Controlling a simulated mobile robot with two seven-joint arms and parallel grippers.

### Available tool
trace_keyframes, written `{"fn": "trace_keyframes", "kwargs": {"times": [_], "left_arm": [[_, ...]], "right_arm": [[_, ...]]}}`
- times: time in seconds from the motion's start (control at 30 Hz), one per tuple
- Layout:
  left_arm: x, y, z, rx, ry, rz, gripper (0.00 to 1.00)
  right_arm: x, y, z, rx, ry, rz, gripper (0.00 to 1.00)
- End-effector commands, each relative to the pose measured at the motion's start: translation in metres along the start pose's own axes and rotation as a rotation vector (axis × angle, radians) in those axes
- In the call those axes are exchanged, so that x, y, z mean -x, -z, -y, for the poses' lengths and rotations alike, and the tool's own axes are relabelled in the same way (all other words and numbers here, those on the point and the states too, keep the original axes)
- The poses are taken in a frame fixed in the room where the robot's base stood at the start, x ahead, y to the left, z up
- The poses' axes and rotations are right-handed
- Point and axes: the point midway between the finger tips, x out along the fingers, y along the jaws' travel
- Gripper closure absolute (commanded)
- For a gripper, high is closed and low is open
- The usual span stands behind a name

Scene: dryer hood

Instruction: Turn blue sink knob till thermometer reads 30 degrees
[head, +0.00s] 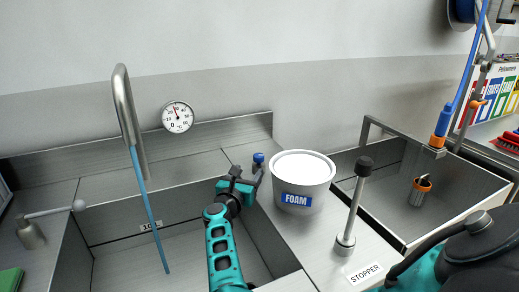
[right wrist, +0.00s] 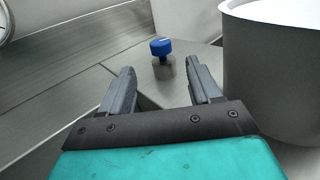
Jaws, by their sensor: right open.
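The blue sink knob (head: 258,158) stands on the steel counter behind the sink, left of the foam tub. It also shows in the right wrist view (right wrist: 160,46), on a short grey stem with a pale mark on its top. My right gripper (head: 248,177) is open and empty just in front of the knob. In the right wrist view its fingers (right wrist: 161,82) point at the knob, which lies beyond their tips, between them and apart from them. The round thermometer (head: 178,117) hangs on the wall; its needle points roughly upward, but the exact reading is too small to tell. My left gripper is out of view.
The white FOAM tub (head: 302,180) stands close on the right of my gripper. A tall faucet (head: 124,100) runs a blue water stream into the sink. A stopper lever (head: 353,205) rises farther right, before a second basin (head: 450,192). The left sink is open space.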

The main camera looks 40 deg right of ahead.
Motion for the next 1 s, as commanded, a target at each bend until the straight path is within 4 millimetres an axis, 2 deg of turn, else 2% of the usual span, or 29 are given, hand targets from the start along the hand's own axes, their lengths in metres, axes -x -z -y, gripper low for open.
{"fn": "trace_keyframes", "kwargs": {"times": [0.17, 0.6, 1.0], "left_arm": [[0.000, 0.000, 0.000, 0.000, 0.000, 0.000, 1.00], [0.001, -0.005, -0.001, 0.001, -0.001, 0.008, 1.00], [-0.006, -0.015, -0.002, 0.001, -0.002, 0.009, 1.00]], "right_arm": [[-0.011, 0.000, 0.000, 0.001, 0.000, 0.001, 0.37], [-0.079, -0.001, 0.001, 0.001, 0.001, 0.001, 0.37], [-0.120, 0.002, 0.000, 0.000, 0.001, 0.001, 0.37]]}}
